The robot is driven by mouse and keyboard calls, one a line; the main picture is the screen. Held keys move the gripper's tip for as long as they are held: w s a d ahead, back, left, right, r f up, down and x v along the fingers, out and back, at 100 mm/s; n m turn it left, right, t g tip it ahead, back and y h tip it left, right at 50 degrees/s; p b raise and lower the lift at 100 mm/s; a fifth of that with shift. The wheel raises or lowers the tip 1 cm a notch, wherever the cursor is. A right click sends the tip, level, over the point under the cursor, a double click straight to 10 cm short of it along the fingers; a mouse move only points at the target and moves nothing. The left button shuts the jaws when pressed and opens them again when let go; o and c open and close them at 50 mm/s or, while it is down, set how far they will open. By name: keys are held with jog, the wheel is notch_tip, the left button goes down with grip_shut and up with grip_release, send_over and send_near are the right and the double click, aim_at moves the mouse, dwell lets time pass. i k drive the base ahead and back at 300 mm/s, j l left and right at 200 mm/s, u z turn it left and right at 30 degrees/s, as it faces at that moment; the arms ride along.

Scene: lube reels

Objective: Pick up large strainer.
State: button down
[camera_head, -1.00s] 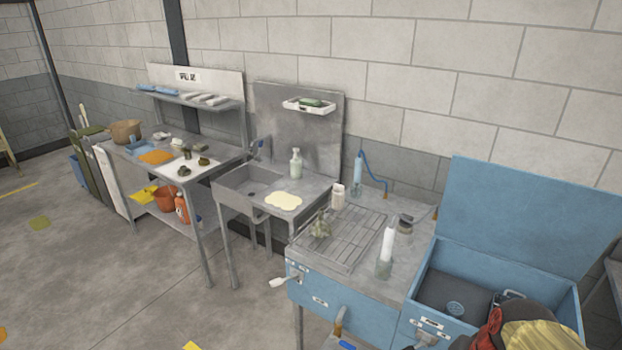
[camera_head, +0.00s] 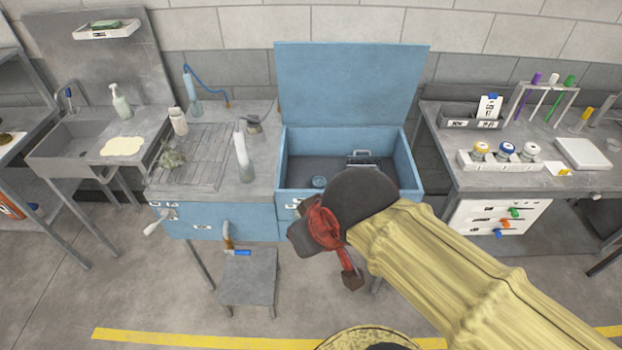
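An open blue washer tub (camera_head: 297,168) stands at the middle, its lid raised. A metal wire-like item (camera_head: 362,158) sits at the tub's back right, partly hidden by my wrist. I cannot tell which of these is the large strainer. My gripper (camera_head: 328,258), red and dark, is in front of the tub, apart from both items. Its finger opening is not clear from this angle, and nothing is seen held in it.
A draining rack (camera_head: 195,158), a bottle (camera_head: 243,158) and a jar are on the counter left of the tub. A small low table (camera_head: 248,277) stands below. A bench (camera_head: 560,185) with bottles and tubes is at right. The floor in front has clear room.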

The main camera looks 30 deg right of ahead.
aim_at(319, 181)
jog(key=i+l+u, duration=0.2)
jog(key=l, duration=0.4)
jog(key=i+l+u, duration=0.2)
jog(key=l, duration=0.4)
jog(key=l+u, duration=0.2)
jog(key=l, duration=0.4)
